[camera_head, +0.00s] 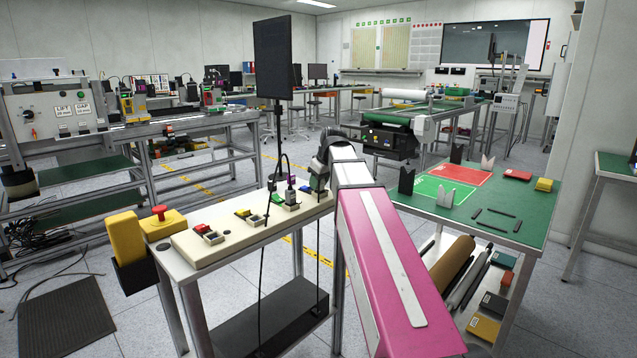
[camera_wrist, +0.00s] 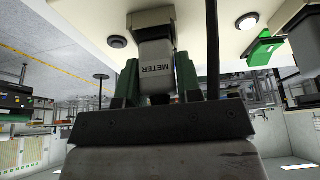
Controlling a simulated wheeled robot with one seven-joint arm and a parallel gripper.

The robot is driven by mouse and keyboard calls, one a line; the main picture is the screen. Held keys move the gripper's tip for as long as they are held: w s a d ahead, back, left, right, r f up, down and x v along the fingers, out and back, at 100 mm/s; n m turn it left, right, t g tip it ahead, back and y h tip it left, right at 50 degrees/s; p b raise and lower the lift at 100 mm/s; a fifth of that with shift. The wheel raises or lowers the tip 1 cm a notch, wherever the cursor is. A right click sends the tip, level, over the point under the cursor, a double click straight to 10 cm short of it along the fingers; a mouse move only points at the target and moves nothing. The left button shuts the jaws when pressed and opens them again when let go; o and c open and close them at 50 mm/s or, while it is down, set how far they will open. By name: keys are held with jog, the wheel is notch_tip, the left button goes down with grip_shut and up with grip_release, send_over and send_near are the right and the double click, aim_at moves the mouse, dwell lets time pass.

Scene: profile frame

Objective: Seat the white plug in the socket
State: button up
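In the wrist view a pale grey-white plug (camera_wrist: 156,72) marked METER stands between the two dark green fingers of my gripper (camera_wrist: 157,82). The fingers lie close against both its sides, so my gripper looks shut on it. The plug's far end meets a dark and pale grey piece (camera_wrist: 150,17) at the beige board (camera_wrist: 80,14). I cannot tell whether it is inserted there or only in front of it. In the head view my gripper (camera_head: 318,182) is over the right end of the beige board (camera_head: 212,240), and my arm hides part of that area.
Red (camera_head: 201,228), yellow (camera_head: 242,212) and green (camera_head: 277,198) pieces sit along the board. A dark cabled plug (camera_head: 290,190) stands left of my gripper. A black cable (camera_wrist: 212,45) hangs close by. A thin monitor pole (camera_head: 277,140) rises behind; a green table (camera_head: 490,232) is at right.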

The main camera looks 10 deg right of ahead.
jog(key=o, duration=0.4)
jog(key=shift+c, duration=0.2)
jog(key=shift+r, duration=0.1)
jog(key=v, duration=1)
jog(key=shift+r, duration=0.35)
jog(key=shift+s, duration=0.1)
